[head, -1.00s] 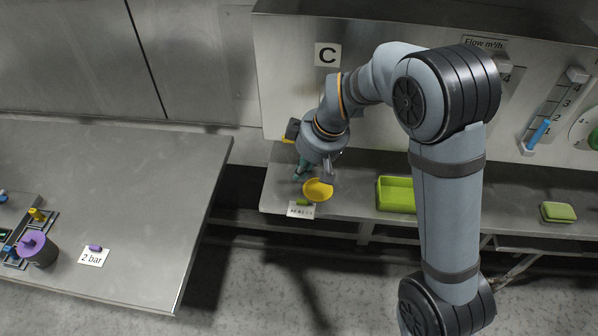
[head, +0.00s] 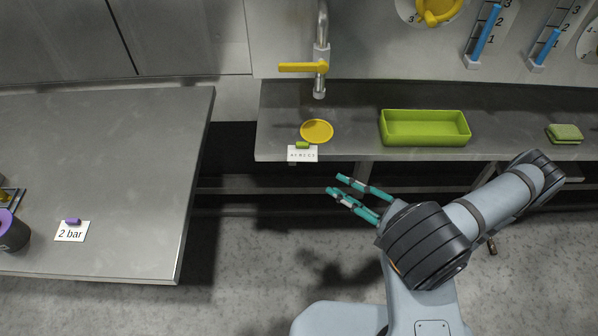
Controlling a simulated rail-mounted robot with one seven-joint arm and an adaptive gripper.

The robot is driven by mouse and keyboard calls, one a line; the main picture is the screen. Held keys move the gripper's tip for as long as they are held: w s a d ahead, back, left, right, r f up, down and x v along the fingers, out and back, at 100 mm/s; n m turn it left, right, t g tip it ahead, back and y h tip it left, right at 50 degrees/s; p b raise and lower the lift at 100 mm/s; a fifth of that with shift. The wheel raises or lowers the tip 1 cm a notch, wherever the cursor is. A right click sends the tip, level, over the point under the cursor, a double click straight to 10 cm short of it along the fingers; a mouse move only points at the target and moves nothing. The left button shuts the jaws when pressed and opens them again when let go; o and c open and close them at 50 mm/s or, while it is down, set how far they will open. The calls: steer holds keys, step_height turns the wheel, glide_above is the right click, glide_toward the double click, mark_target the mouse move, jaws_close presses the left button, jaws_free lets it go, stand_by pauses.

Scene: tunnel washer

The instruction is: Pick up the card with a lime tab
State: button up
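The card with a lime tab (head: 303,154) is a small white card with dark marks and a lime tab on its back edge. It lies at the front edge of the steel counter and seems to overhang it slightly. My gripper (head: 333,184) is open and empty, with teal fingers pointing left. It is in front of the counter, a little right of the card in the picture and apart from it.
A yellow disc (head: 317,130) lies just behind the card. A lime tray (head: 425,140) and a green sponge (head: 564,134) are further right on the counter (head: 356,149). A tap (head: 320,60) with a yellow handle stands behind. Another table (head: 130,150) at left holds a "2 bar" card (head: 72,231).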

steer(key=w+d+m+t+h, duration=0.1)
steer(key=m+t, duration=0.1)
steer(key=m, duration=0.1)
glide_toward(303, 155)
steer(key=x, duration=0.5)
steer(key=shift+w+d+f, duration=0.1)
steer(key=shift+w, duration=0.05)
steer(key=shift+b, duration=0.3)
jaws_close()
stand_by(1.0)
step_height(303, 155, up, 3)
steer(key=p, duration=0.2)
steer(key=shift+f+p, duration=0.15)
steer(key=shift+p, duration=0.15)
steer(key=shift+f, duration=0.1)
